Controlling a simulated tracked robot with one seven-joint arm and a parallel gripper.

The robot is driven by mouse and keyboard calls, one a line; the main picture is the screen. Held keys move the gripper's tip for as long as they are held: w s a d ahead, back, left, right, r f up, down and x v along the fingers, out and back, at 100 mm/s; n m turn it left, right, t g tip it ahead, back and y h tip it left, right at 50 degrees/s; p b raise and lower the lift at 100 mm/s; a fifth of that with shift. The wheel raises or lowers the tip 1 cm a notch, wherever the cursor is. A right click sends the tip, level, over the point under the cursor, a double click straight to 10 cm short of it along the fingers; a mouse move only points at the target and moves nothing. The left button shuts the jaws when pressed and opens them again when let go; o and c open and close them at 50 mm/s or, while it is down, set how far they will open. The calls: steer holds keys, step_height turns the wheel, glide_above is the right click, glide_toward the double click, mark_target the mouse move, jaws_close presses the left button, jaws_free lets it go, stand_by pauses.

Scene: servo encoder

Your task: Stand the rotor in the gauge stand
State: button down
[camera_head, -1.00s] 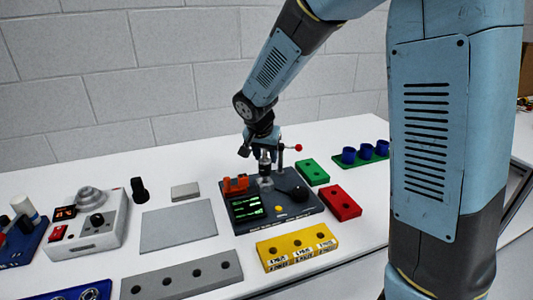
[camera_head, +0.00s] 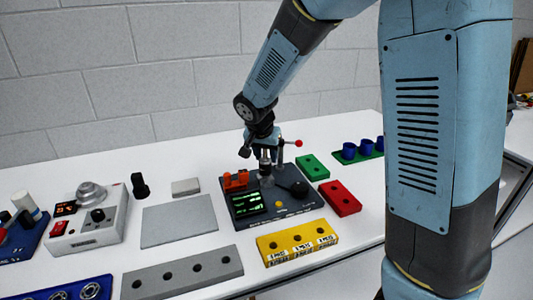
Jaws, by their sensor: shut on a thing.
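My gripper (camera_head: 265,152) points down over the dark gauge stand (camera_head: 285,207), which has a green lit display (camera_head: 249,203), an orange block (camera_head: 235,180) and a round black knob. The rotor is above or just at the stand's pale upright fitting (camera_head: 267,182). I cannot tell whether they touch, as both are small here. A lever with a red ball (camera_head: 298,143) shows just right of the gripper.
A yellow block with holes (camera_head: 298,242) stands in front of the gauge stand. Red (camera_head: 340,198) and green (camera_head: 313,167) blocks lie to its right, blue cups (camera_head: 365,147) beyond. A grey plate (camera_head: 178,220), a grey holed bar (camera_head: 182,272) and a white device (camera_head: 92,222) are left.

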steer(key=shift+f, duration=0.55)
steer(key=shift+c, duration=1.1)
jaws_free()
steer(key=shift+r, duration=3.2)
steer(key=shift+s, duration=0.1)
